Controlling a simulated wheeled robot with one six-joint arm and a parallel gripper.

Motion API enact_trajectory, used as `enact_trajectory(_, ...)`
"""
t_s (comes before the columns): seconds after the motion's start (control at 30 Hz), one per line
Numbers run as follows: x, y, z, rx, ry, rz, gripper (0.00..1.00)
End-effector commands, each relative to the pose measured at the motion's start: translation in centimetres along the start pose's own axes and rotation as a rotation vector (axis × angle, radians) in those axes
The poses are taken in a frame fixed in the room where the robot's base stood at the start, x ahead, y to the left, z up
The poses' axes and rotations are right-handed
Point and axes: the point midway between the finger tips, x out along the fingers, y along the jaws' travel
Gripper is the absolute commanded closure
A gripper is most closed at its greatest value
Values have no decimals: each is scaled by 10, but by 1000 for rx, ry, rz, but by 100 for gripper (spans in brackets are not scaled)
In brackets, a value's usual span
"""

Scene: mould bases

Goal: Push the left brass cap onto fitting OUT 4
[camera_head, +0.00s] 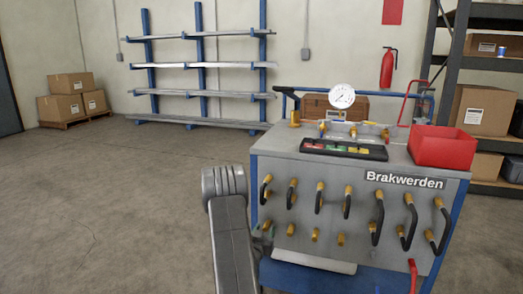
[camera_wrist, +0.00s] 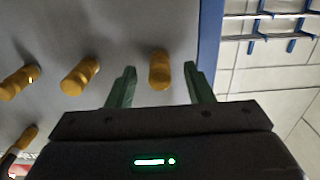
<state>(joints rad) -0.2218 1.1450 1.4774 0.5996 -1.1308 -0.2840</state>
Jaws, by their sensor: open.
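The cart's grey front panel (camera_head: 300,262) carries a lower row of bare brass pieces. The leftmost brass piece (camera_wrist: 160,70) shows between my gripper's two green fingers in the wrist view, with a gap on both sides. My gripper (camera_wrist: 163,82) is open and points at the panel. In the head view my gripper (camera_head: 262,238) is at the panel's lower left, partly hidden by my arm. Two further brass pieces, one nearer (camera_wrist: 80,75) and one farther (camera_wrist: 20,80), stand to the left in the wrist view. I cannot tell caps from fittings, and no OUT 4 label is readable.
Black hoses (camera_head: 348,204) hang from brass fittings in the upper row, with several at the right reaching low. A red bin (camera_head: 443,146), a gauge (camera_head: 342,96) and a black tray (camera_head: 344,149) are on the cart top. The floor left of the cart is clear.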

Motion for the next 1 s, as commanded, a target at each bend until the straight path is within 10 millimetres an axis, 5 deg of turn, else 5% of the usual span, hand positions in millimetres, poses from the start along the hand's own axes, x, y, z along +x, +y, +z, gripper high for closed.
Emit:
enact_trajectory(0.03,0,0,0,0,0,0,53)
enact_trajectory(0.3,0,0,0,0,0,0,100)
enact_trajectory(1.0,-23,0,0,0,0,0,100)
